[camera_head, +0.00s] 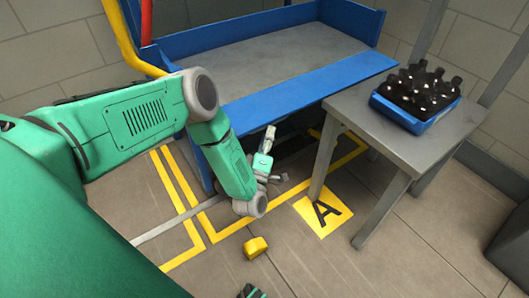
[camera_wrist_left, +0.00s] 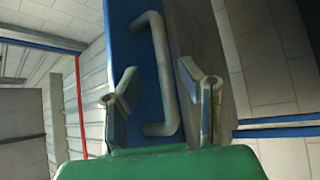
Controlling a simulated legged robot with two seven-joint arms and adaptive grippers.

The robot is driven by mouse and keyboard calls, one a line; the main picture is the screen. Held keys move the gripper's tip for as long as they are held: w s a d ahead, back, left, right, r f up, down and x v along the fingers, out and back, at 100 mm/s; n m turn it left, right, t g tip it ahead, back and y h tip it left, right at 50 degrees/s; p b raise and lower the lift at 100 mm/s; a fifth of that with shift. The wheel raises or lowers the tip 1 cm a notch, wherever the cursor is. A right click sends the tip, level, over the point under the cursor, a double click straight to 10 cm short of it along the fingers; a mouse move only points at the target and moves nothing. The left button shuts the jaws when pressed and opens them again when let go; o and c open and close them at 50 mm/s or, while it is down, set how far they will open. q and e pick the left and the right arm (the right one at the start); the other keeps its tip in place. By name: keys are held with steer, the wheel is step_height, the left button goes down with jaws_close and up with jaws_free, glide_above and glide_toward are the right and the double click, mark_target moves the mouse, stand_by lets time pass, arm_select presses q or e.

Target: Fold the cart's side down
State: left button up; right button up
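The blue cart (camera_head: 352,22) has a grey bed, and its near side (camera_head: 305,84) shows as a long blue strip along the bed's front edge. I cannot tell its exact tilt. My left gripper (camera_head: 268,140) is low in front of this side. In the left wrist view the gripper (camera_wrist_left: 162,92) is open, with a grey bar handle (camera_wrist_left: 160,70) on a blue panel between its spread fingers. I see no clear contact. A small green and dark part (camera_head: 250,292) at the bottom edge may be my right gripper; its fingers cannot be made out.
A grey table (camera_head: 350,108) right of the cart carries a blue crate (camera_head: 405,120) of dark bottles. Yellow and red posts rise at the cart's left.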

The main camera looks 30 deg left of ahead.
arm_select(q)
steer(key=v, duration=0.7)
steer(key=shift+s+d, duration=0.25)
steer(key=shift+d, duration=0.15)
steer(key=shift+f, duration=0.15)
